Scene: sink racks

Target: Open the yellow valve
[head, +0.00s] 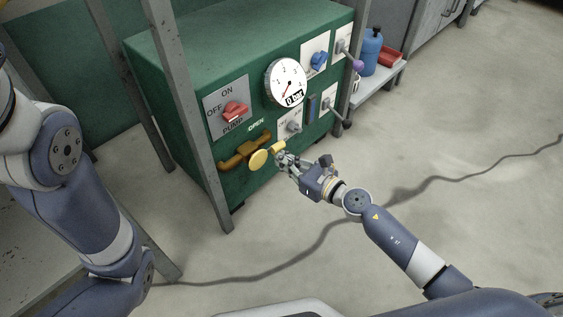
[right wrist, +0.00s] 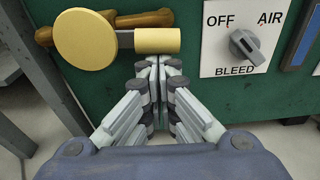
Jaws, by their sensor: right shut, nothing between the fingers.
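The yellow valve (head: 258,160) sits low on the front of the green cabinet, on an orange-brown pipe (head: 237,155), below the word OPEN. In the right wrist view the valve shows as a round yellow disc (right wrist: 85,38) with a yellow cylindrical grip (right wrist: 157,40) to its right. My right gripper (head: 283,158) is shut and empty. Its fingertips (right wrist: 158,62) are just below the yellow grip in the right wrist view; I cannot tell whether they touch it. My left arm shows at the left of the head view, but its gripper is out of view.
The green cabinet (head: 180,45) carries a red pump switch (head: 235,110), a pressure gauge (head: 286,82), a blue switch (head: 319,61) and a grey bleed knob (right wrist: 246,47). A grey frame post (head: 190,110) stands before its left part. A blue bottle (head: 370,52) stands on a shelf. The right floor is clear except for a cable.

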